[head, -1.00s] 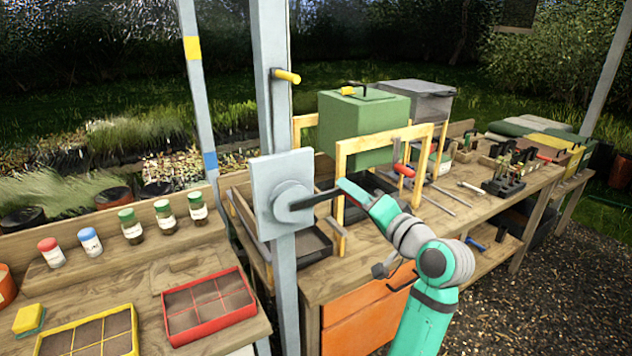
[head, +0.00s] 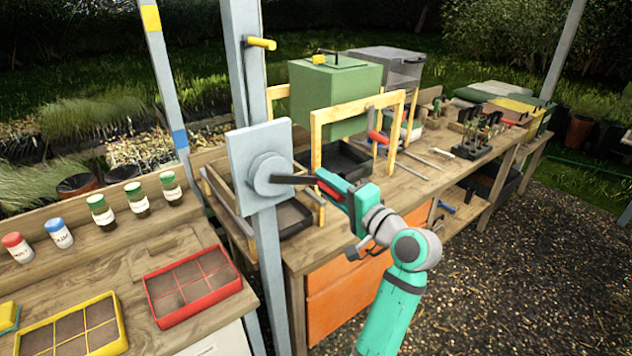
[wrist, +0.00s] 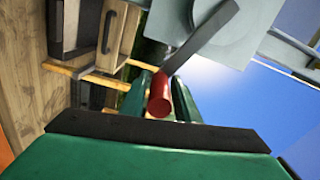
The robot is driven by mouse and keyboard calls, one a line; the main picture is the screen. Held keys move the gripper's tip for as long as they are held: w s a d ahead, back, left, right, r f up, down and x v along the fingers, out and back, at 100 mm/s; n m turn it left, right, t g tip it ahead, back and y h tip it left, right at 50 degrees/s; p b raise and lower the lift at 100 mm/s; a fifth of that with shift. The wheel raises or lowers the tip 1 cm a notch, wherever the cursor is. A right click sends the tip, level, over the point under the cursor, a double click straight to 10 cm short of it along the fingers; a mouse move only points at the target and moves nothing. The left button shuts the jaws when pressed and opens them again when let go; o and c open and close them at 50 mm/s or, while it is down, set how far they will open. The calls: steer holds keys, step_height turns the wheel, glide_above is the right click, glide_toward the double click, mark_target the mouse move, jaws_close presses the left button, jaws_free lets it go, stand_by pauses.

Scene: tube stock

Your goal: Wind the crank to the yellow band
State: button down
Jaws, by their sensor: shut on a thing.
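The crank has a round hub (head: 268,174) on a pale plate fixed to a grey post. Its dark arm (head: 292,180) points right, nearly level. A red handle at the arm's end also shows in the wrist view (wrist: 159,100). My gripper (head: 328,187) is shut on this handle, and its teal fingers lie either side of it in the wrist view (wrist: 161,96). The yellow band (head: 150,18) is high on a slim leaning pole left of the post. A blue band (head: 179,138) is lower on that pole. A yellow peg (head: 262,43) sticks out of the post above the plate.
A workbench with a wooden frame (head: 357,108), green box (head: 335,95) and tools stands behind and right of the crank. The left bench holds a red tray (head: 192,286), a yellow tray (head: 70,338) and several jars. Gravel at right is open.

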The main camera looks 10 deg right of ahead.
stand_by(0.4)
steer(key=c, duration=1.6)
jaws_free()
steer(key=shift+o, duration=0.2)
steer(key=v, duration=1.1)
